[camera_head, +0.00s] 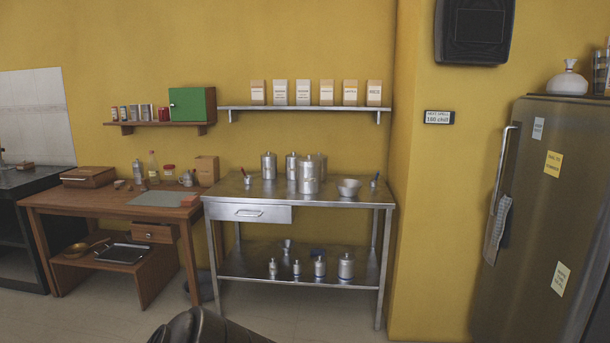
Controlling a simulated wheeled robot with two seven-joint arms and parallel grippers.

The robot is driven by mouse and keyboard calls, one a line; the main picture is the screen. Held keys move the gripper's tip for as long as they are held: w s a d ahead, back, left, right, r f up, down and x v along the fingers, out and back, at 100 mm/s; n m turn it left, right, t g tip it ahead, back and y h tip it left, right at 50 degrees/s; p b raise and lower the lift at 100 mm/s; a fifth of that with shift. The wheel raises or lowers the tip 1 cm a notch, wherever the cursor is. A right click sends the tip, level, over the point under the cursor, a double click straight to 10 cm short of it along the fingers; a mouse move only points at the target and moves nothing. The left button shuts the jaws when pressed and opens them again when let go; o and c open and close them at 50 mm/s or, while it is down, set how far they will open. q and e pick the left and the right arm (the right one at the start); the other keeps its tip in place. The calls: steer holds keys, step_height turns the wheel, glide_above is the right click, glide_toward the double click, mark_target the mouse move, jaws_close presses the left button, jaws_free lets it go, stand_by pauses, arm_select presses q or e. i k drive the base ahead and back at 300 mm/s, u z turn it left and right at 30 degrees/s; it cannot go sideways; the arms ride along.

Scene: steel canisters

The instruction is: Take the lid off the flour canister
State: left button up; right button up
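Several steel canisters with lids stand upright on the steel table (235,190). One canister (268,167) is at the back left, one (291,168) is in the middle, and a larger-looking canister (308,178) stands in front, partly hiding another behind it. More lidded steel canisters, one (346,267) larger than the others, stand on the table's lower shelf (240,268). I cannot read any label on them, so I cannot tell which is the flour canister. Neither of my grippers is in view.
Paper packets (303,92) line the wall shelf (240,108) above. A wooden table (100,200) with a green mat (160,199) adjoins on the left. A fridge (540,190) stands right. Floor in front is partly clear.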

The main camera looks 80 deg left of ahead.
mark_target(309, 159)
steer(key=u, duration=2.7)
steer(key=i, duration=2.1)
steer(key=u, duration=0.15)
